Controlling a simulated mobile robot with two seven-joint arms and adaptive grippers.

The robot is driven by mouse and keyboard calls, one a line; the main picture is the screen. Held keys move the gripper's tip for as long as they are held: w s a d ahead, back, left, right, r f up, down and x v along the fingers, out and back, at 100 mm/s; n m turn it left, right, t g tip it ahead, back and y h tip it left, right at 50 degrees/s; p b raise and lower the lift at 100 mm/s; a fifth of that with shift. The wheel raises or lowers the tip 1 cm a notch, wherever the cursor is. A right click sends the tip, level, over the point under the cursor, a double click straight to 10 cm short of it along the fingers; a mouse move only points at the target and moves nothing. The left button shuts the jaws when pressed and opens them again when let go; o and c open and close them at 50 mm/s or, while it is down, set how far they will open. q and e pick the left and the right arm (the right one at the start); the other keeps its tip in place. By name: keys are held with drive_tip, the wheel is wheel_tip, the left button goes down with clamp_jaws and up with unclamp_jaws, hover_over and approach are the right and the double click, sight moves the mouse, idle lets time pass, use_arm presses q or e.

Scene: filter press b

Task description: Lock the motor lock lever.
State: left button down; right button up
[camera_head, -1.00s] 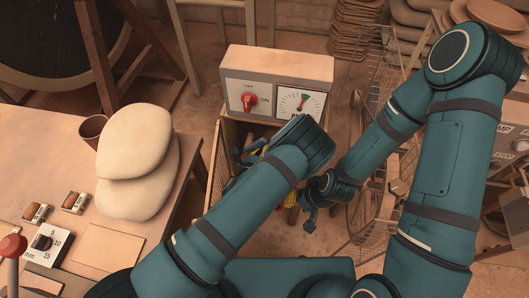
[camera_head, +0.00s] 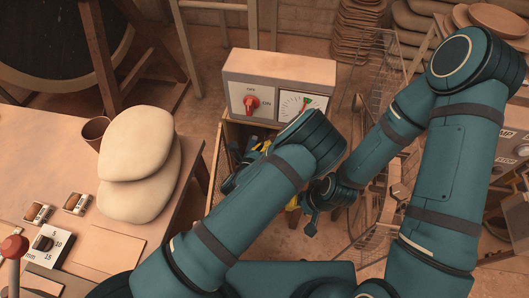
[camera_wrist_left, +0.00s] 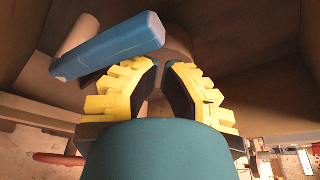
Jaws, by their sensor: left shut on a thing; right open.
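The blue lever (camera_wrist_left: 110,48), which I take as the motor lock lever, lies slanted across the upper left of the left wrist view, by a pale round post. My left gripper (camera_wrist_left: 164,72) has yellow ribbed fingers with dark pads, close together beside the lever's right end. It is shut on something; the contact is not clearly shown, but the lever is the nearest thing. In the head view, my left gripper (camera_head: 262,149) is partly hidden by my left forearm, inside the open cabinet. My right gripper (camera_head: 292,207) is lower, partly hidden; it is open.
A control box (camera_head: 277,84) with a red on/off knob (camera_head: 251,104) and a dial (camera_head: 303,106) tops the cabinet. A table (camera_head: 60,145) with two stacked pale slabs (camera_head: 139,160) stands left. A wire rack (camera_head: 375,140) is close on the right.

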use_arm(q)
wheel_tip(320, 180, up, 6)
drive_tip(key=shift+r, duration=0.2)
idle(0.6)
